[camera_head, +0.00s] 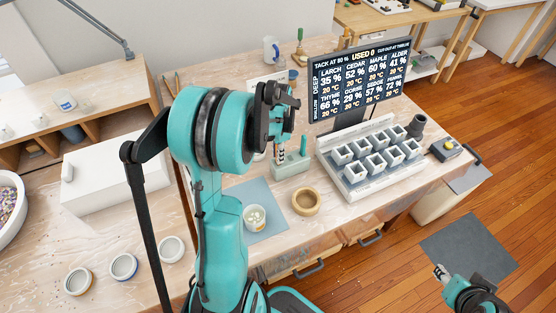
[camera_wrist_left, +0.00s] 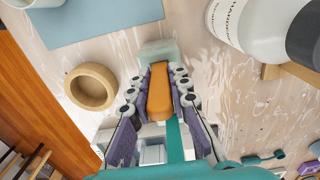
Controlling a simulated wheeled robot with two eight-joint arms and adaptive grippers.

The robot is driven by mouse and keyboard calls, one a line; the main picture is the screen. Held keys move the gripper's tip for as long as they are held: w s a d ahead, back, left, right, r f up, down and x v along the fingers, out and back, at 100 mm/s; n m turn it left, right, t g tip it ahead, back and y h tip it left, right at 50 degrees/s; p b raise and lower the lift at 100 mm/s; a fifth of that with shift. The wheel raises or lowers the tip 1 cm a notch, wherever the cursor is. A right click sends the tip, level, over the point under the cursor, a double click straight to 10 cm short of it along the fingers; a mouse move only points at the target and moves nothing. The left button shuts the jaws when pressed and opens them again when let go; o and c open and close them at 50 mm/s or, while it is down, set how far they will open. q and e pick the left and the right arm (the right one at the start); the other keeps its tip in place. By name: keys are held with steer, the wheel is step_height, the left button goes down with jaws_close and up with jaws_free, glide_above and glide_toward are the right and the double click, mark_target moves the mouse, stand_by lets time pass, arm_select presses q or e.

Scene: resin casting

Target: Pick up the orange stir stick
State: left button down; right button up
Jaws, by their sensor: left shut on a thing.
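The orange stir stick (camera_wrist_left: 160,92) lies between the two fingers of my left gripper (camera_wrist_left: 160,98) in the left wrist view, and the pads touch its sides. In the head view my left gripper (camera_head: 279,152) points down at the pale green holder block (camera_head: 291,169), and its arm hides most of the stick. I cannot tell whether the stick's lower end is still in the block. A teal stick (camera_head: 303,145) stands upright in the block, to the right of the gripper. My right gripper (camera_head: 441,272) is at the lower right over the floor, too small to judge.
A wooden ring-shaped bowl (camera_head: 306,201) and a white cup (camera_head: 255,217) on a blue-grey mat (camera_head: 270,196) stand in front of the holder. A white tray of square pots (camera_head: 354,180) and a dark display (camera_head: 360,82) are to the right. White bottles (camera_wrist_left: 245,22) stand close by.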

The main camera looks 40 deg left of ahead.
arm_select(q)
step_height(320, 180, up, 10)
steer(key=p, duration=0.4)
steer(key=shift+f, duration=0.1)
